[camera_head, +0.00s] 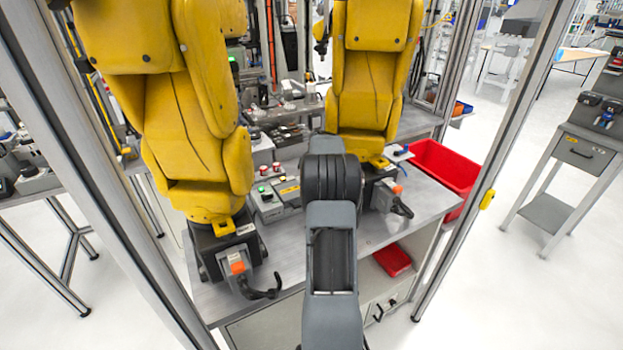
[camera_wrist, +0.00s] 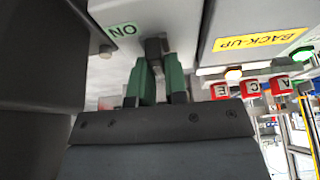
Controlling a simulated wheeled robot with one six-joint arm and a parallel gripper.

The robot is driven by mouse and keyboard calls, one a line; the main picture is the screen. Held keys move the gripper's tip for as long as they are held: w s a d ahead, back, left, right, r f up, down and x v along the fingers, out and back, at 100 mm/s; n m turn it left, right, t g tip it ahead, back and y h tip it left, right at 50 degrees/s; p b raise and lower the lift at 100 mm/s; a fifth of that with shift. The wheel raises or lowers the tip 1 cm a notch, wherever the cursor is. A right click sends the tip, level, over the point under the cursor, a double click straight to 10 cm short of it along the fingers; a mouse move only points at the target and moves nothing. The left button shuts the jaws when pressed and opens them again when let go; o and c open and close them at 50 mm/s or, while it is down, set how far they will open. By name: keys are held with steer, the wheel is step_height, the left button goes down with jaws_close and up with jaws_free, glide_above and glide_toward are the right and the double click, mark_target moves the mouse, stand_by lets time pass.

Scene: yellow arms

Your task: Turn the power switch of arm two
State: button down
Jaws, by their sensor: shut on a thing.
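Two yellow arms stand on the grey bench in the head view, one at left (camera_head: 185,120) and one farther back (camera_head: 368,80). My own arm covers the middle of that view and hides my gripper. In the wrist view my gripper (camera_wrist: 158,64) has its green fingers shut around a small dark switch knob (camera_wrist: 153,46). An upside-down green ON label (camera_wrist: 123,30) is just left of the knob. The knob's exact angle is hard to tell. The head view does not show which arm this switch serves.
A grey box with a yellow BACK-UP label (camera_wrist: 262,40) is close to the right of the fingers. Red lettered buttons (camera_wrist: 250,89) lie below it. In the head view, a red bin (camera_head: 443,168) stands at right, and metal frame posts (camera_head: 487,165) flank the bench.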

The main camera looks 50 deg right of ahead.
stand_by(0.4)
steer(key=c, duration=1.1)
jaws_free()
steer(key=shift+c, duration=0.2)
